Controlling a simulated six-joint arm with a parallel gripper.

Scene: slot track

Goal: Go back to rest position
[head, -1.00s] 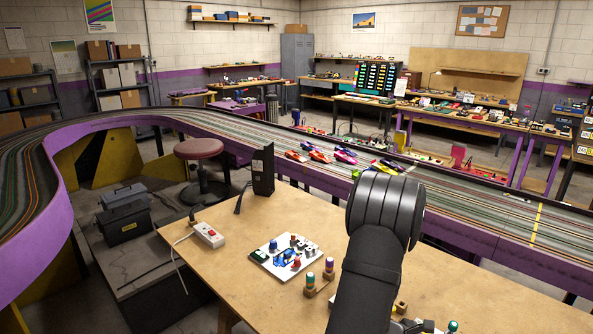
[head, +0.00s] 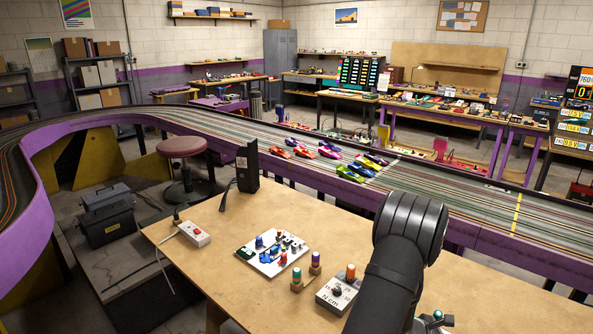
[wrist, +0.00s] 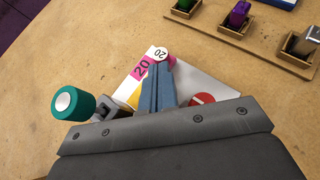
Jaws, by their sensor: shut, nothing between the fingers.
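My gripper (wrist: 160,62) shows in the wrist view, its blue-grey fingers together with nothing between them. A teal-handled tool (wrist: 72,103) is left of the fingers. In the head view my arm reaches over the bench at the lower right and the gripper is out of sight.
The wooden bench (head: 215,265) holds a white tray of parts (head: 268,262), a torque unit (head: 338,291), a power strip (head: 193,234) and a black upright box (head: 247,167). The purple-sided track (head: 300,180) with several cars runs behind. Small wooden holders (wrist: 238,27) stand at the wrist view's top right.

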